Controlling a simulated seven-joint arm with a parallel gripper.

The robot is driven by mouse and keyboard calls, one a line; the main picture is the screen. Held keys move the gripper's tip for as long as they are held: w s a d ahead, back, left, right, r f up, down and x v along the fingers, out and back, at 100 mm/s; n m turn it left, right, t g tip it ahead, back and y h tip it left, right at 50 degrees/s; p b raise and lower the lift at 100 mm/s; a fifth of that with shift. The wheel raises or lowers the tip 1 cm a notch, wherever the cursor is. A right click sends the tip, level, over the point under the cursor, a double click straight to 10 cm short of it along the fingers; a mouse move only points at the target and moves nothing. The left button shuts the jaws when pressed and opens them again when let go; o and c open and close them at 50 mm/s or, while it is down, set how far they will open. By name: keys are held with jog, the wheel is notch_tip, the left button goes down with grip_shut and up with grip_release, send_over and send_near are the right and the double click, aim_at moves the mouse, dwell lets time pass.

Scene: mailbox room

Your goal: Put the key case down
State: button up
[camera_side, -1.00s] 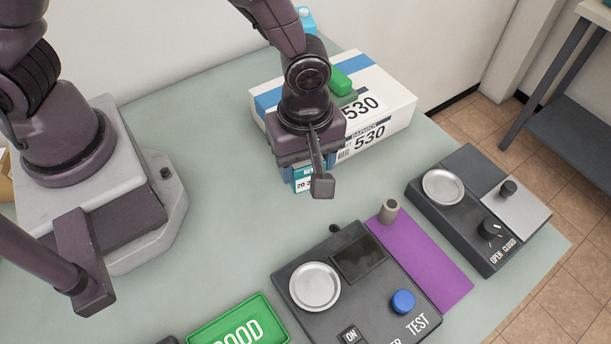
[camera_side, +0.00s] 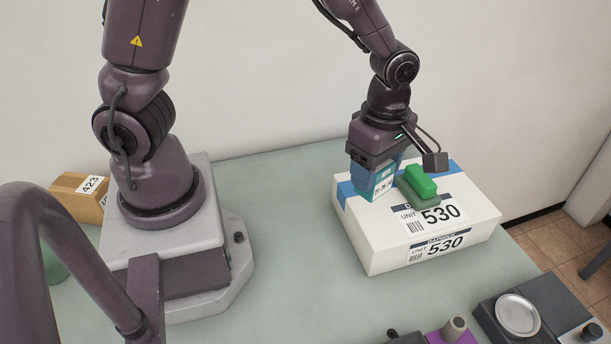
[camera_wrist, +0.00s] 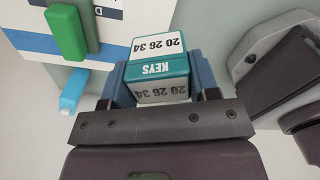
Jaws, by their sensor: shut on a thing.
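The key case (camera_side: 383,181) is a small teal and white box. In the wrist view the key case (camera_wrist: 160,66) shows the word KEYS and the numbers 20 26 34. My gripper (camera_side: 374,178) is shut on it, with one blue finger on each side in the wrist view. In the side view my gripper and the case are at the left end of the large white parcel (camera_side: 358,232), in front of its blue stripe. I cannot tell whether the case touches the parcel or hangs above it.
A green block (camera_side: 421,181) lies on the parcel, right of the case. A light-blue bottle (camera_wrist: 73,90) is near the parcel in the wrist view. A brown carton (camera_side: 74,198) marked 423 stands at the left. The table (camera_side: 300,225) between my base and the parcel is clear.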

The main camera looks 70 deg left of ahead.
jog(key=s+a+n, duration=0.2)
jog(key=a+n, duration=0.5)
jog(key=a, duration=0.4)
jog(key=s+a+n, duration=0.2)
jog(key=a+n, duration=0.4)
jog(key=a, duration=0.5)
jog(key=shift+n, duration=0.3)
jog(key=f, duration=1)
jog(key=shift+s+a+f, duration=0.15)
jog(key=shift+a+f, duration=0.05)
jog(key=shift+a, duration=0.1)
jog(key=shift+f, duration=2.15)
jog(key=shift+f, duration=0.1)
jog(key=o, duration=1)
jog(key=shift+c, duration=0.2)
